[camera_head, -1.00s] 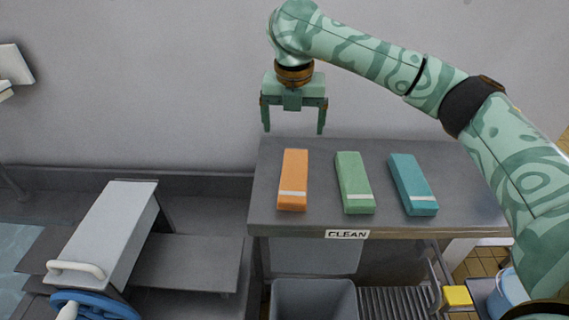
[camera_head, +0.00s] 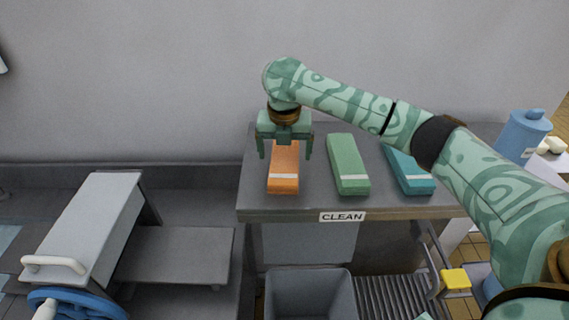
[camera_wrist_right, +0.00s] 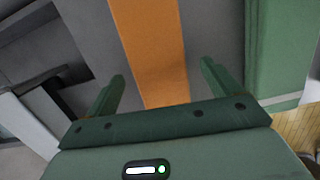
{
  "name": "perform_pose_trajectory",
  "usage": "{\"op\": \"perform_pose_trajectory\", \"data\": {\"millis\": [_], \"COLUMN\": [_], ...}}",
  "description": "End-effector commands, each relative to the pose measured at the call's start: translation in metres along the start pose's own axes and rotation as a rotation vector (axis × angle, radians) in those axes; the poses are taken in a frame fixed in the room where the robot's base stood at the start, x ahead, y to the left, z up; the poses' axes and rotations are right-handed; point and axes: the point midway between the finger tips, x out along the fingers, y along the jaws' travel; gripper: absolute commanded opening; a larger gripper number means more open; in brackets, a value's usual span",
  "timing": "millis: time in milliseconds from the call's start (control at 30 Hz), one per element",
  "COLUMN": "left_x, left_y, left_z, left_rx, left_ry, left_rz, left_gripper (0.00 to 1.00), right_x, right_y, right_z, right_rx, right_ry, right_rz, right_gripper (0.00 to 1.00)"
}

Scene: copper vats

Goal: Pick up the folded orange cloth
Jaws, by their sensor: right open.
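The folded orange cloth (camera_head: 284,178) lies on the grey counter marked CLEAN, leftmost of three folded cloths, with a pale band near its front end. My right gripper (camera_head: 285,155) is open and empty over the cloth's far part, which it partly hides. In the right wrist view the orange cloth (camera_wrist_right: 150,45) runs between the two open fingers (camera_wrist_right: 163,78), with counter showing on both sides of it. I cannot tell how high the fingers are above it. My left gripper is not in view.
A green cloth (camera_head: 347,165) lies right of the orange one; a teal cloth (camera_head: 410,172) lies beyond it, partly behind my arm. The CLEAN label (camera_head: 342,216) is on the counter's front edge. A grey bin (camera_head: 310,293) stands below. A blue container (camera_head: 523,133) is at right.

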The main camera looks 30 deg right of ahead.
Motion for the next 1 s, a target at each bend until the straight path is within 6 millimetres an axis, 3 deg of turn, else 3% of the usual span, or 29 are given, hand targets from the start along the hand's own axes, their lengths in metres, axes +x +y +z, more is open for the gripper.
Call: {"op": "perform_pose_trajectory", "data": {"millis": [267, 467, 500, 800, 1000], "left_x": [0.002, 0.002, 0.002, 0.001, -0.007], "left_y": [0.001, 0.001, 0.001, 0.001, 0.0], "left_z": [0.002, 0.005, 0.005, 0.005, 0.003], "left_rx": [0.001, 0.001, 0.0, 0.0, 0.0], "left_ry": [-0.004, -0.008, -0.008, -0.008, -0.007], "left_rz": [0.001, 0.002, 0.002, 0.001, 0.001], "left_gripper": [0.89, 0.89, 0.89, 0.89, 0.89], "right_x": [0.006, 0.006, 0.006, 0.003, -0.018], "right_y": [0.0, 0.0, 0.0, 0.0, 0.0], "right_z": [0.001, 0.001, 0.001, 0.001, 0.005], "right_rx": [-0.001, 0.0, 0.0, 0.0, 0.001], "right_ry": [-0.003, -0.002, -0.002, -0.003, -0.004], "right_rz": [0.001, 0.0, 0.0, 0.001, 0.002], "right_gripper": [0.89, 0.39, 0.35, 0.34, 0.34]}}
